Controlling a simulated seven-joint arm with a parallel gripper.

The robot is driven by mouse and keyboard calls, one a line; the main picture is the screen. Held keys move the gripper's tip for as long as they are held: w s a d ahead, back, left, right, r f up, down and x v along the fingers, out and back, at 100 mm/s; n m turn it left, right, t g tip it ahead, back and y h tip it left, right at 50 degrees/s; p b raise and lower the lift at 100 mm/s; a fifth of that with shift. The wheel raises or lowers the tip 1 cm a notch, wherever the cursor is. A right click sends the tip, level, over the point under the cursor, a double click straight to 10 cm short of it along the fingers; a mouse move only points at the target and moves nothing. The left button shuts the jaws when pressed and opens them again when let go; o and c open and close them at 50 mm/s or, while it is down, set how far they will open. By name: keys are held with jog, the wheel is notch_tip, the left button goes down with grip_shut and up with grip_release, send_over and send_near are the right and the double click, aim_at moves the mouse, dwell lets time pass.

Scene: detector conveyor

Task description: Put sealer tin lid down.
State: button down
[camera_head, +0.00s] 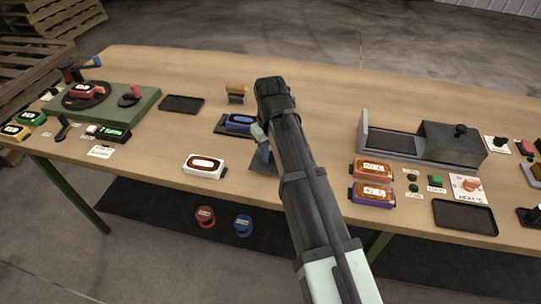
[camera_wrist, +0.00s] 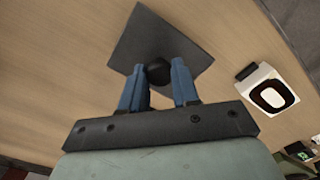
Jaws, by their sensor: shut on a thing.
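The sealer tin lid, a dark square plate (camera_wrist: 150,35) with a round black knob (camera_wrist: 158,72), is in front of my gripper (camera_wrist: 158,82) in the wrist view. My gripper's blue fingers are shut on the knob, one on each side. In the head view the lid (camera_head: 262,164) shows partly behind my arm near the table's front edge, below my gripper (camera_head: 266,152). I cannot tell whether the lid touches the table or hangs just above it.
A blue-labelled device (camera_head: 240,122) lies on a dark tray just behind the lid. A white-and-red device (camera_head: 205,166) lies to the left and shows in the wrist view (camera_wrist: 268,93). A grey conveyor unit (camera_head: 390,145) and two labelled packs (camera_head: 371,169) stand right of my arm.

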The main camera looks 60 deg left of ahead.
aim_at(271, 154)
jog(key=shift+f, duration=1)
jog(key=c, duration=0.8)
grip_release()
jog(key=shift+f, duration=0.15)
notch_tip(271, 154, up, 12)
jog(key=shift+r, duration=0.2)
